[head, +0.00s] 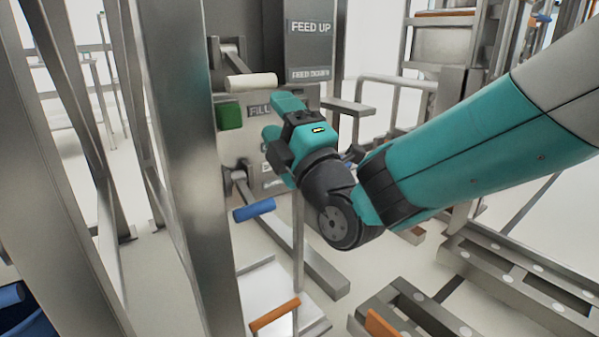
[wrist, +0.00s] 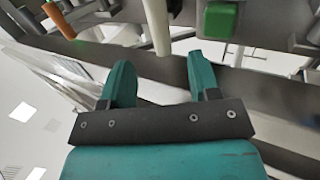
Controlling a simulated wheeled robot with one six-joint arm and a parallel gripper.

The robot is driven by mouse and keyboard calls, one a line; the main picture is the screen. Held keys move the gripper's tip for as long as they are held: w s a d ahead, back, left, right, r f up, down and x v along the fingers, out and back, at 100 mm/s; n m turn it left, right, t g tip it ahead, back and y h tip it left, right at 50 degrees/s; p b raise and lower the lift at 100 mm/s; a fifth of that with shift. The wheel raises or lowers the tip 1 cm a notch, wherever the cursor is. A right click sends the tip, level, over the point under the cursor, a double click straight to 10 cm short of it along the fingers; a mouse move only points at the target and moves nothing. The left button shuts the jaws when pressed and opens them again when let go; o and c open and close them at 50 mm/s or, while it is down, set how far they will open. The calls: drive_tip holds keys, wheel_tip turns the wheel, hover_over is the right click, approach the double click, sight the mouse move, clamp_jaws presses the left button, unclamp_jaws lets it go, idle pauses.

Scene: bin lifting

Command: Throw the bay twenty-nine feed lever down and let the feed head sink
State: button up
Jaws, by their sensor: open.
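A white cylindrical lever handle (head: 250,81) sticks out level on a dark arm, left of the plate (head: 309,35) marked FEED UP above and FEED DOWN below. My gripper (head: 278,118) is open and empty, a little below and right of the handle. In the wrist view the white handle (wrist: 157,25) comes down from the top edge, lined up with the gap between the two teal fingers (wrist: 160,80). It looks apart from both fingers. The feed head cannot be made out, and no bay number is readable.
A green block (head: 229,115) sits just below the white handle, beside a partly hidden FILL label. A blue-handled lever (head: 254,209) is lower down. A steel post (head: 177,150) stands at the left. An orange handle (head: 274,314) lies below, near a pale plate.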

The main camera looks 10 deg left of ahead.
drive_tip(key=b+v, duration=0.5)
drive_tip(key=shift+s+d+f, duration=0.15)
drive_tip(key=shift+s+d, duration=0.05)
drive_tip(key=shift+d, duration=0.05)
idle(0.4)
